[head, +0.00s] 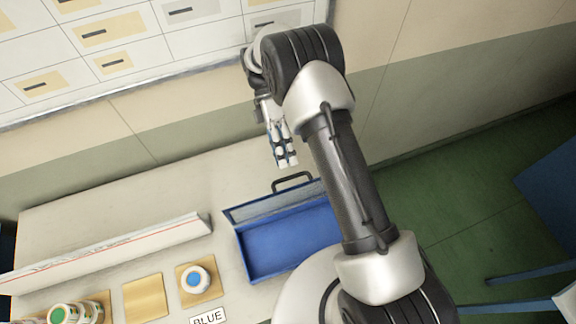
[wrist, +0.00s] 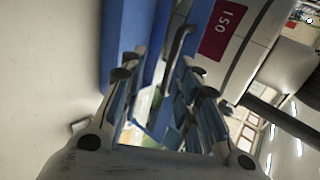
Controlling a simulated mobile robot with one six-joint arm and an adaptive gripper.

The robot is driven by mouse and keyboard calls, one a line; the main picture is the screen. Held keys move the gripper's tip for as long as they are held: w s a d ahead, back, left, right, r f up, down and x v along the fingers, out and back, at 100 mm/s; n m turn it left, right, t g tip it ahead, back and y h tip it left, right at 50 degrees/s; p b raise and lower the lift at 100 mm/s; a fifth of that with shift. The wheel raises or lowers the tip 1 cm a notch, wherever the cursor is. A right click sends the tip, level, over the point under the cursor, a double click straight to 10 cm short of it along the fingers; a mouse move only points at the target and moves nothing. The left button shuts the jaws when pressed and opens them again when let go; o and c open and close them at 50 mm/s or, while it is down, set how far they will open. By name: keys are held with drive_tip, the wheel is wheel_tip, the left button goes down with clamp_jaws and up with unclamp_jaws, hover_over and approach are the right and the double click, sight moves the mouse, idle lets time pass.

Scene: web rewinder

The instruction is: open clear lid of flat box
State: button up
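The flat blue box (head: 290,242) lies on the pale table, with its inside in view. Its clear lid (head: 262,206), a grey see-through panel in a blue frame, appears raised along the box's far side; its exact angle is hard to tell. A dark handle (head: 292,177) sticks out beyond the lid's far edge. My gripper (head: 286,162) is just beyond the handle, pointing down, apart from it as far as I can tell. In the wrist view my gripper (wrist: 157,75) has its fingers apart with nothing between them. The dark handle (wrist: 178,45) shows near the right finger.
A long white carton (head: 120,248) lies left of the box. A blue-topped roll (head: 195,279) sits on a tan pad, beside an empty tan pad (head: 146,298) and green-topped rolls (head: 58,314). A BLUE label (head: 209,317) is at the front. Wall drawers (head: 110,30) stand behind.

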drive_tip(key=v, duration=0.3)
drive_tip(key=shift+s+r, duration=0.1)
drive_tip(key=shift+s, duration=0.05)
idle(0.4)
